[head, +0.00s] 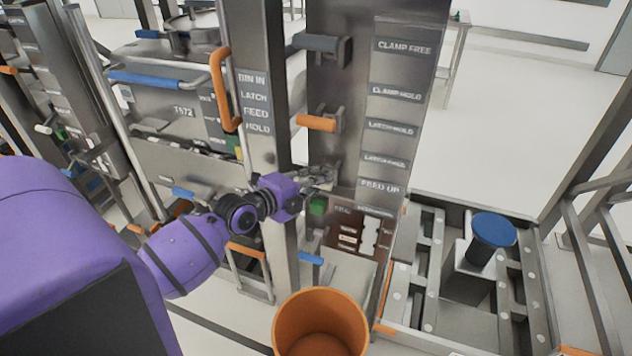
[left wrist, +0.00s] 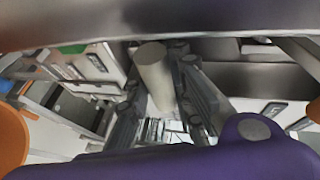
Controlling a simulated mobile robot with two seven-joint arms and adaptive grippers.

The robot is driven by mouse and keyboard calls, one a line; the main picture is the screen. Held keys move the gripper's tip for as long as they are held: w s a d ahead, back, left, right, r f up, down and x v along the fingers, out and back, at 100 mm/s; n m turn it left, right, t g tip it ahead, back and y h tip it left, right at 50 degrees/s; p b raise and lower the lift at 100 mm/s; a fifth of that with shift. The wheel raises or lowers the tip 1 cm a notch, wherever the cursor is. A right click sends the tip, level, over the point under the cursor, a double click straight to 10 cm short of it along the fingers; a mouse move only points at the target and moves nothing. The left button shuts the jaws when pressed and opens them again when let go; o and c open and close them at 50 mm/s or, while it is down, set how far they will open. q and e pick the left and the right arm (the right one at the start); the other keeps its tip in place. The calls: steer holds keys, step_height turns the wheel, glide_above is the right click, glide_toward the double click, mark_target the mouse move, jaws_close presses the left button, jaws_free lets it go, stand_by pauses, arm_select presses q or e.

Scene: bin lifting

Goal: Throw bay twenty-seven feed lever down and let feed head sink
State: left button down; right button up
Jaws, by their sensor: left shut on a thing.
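In the head view the gripper mostly hides this handle. I cannot read a bay number there. Which part is the feed head I cannot tell. My right gripper is not in view.
On the same post, a grey-blue lever (head: 316,42) and an orange lever (head: 316,123) stick out above. A green block (head: 318,206) sits just below the gripper. An orange bucket (head: 320,330) stands in front. A blue-topped cylinder (head: 493,230) stands in the right frame.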

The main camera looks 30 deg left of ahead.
arm_select(q)
step_height(320, 180, down, 10)
steer(key=m+t+h+b, duration=0.1)
steer(key=m+t+b, duration=0.3)
steer(key=b, duration=1.4)
steer(key=shift+r+t+h, duration=0.25)
steer(key=shift+t+h, duration=0.15)
steer(key=shift+t, duration=1.5)
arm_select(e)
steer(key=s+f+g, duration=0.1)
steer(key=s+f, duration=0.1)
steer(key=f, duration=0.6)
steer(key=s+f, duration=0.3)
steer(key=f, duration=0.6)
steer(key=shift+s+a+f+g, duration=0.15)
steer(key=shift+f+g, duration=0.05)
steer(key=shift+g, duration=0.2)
arm_select(q)
steer(key=c, duration=1.5)
jaws_free()
steer(key=shift+w+a, duration=0.1)
steer(key=shift+c, duration=0.2)
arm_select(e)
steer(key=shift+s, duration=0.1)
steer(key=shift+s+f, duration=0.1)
arm_select(q)
steer(key=v, duration=1.2)
